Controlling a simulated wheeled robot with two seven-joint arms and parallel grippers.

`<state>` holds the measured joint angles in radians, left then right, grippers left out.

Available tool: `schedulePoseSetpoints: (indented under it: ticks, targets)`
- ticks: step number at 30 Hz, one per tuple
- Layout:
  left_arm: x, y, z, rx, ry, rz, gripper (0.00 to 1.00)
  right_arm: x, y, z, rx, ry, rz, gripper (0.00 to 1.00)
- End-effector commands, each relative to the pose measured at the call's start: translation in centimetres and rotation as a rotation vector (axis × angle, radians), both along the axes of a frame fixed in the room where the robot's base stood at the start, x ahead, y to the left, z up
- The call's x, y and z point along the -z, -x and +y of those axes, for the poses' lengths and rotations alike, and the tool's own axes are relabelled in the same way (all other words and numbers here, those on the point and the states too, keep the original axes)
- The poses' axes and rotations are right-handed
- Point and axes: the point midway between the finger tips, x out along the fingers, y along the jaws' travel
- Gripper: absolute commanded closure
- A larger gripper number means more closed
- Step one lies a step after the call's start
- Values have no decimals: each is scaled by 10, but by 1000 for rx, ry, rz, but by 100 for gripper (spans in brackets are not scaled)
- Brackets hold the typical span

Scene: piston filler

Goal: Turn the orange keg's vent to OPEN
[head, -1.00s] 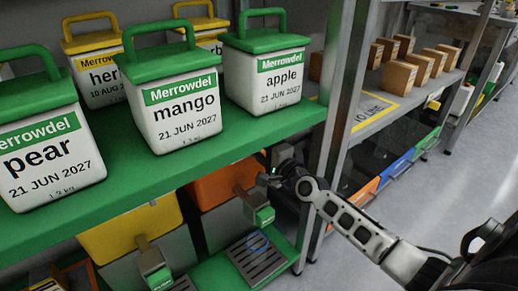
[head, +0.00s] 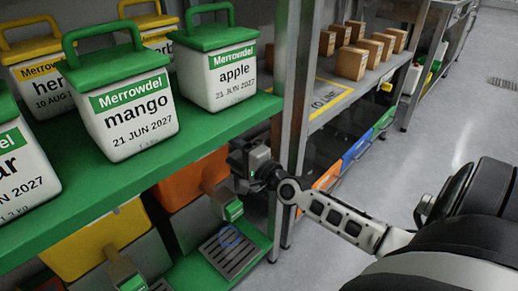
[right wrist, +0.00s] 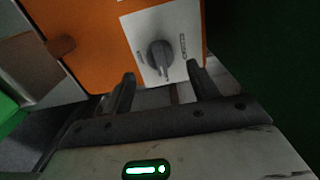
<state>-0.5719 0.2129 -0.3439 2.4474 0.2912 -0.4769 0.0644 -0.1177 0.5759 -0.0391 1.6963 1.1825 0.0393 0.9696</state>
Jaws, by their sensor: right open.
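The orange keg (head: 178,188) stands on the lower shelf, partly hidden by the shelf above it and my right arm. In the right wrist view the keg (right wrist: 95,45) shows a pale plate (right wrist: 182,25) with a dark grey vent knob (right wrist: 160,57). The knob's ridge stands near upright in that picture. Small labels sit on either side, too small to read. My right gripper (head: 246,160) is beside the keg's right side. In the wrist view its open, empty fingers (right wrist: 163,88) are either side of and just below the knob, with no clear contact. My left gripper is not in view.
The green shelf (head: 215,122) above holds several labelled tubs, including mango (head: 128,115) and apple (head: 222,75). A metal post (head: 292,90) stands close to my right gripper. A yellow keg (head: 95,240) is to the left, a slotted drip tray (head: 230,250) below. Floor at right is clear.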

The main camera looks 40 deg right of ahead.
Motion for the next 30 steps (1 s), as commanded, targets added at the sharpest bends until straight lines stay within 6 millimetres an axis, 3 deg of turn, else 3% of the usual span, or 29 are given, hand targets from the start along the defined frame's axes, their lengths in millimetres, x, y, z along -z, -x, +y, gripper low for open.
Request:
schedulePoseSetpoints:
  ticks: [6,13,19,30]
  targets:
    - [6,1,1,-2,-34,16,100,0,54,-4,-2,1,5,41]
    - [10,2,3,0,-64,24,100,0,93,-7,-1,0,3,41]
    - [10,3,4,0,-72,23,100,0,107,-8,-1,-2,0,41]
    - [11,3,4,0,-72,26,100,-1,108,-8,0,-2,-2,41]
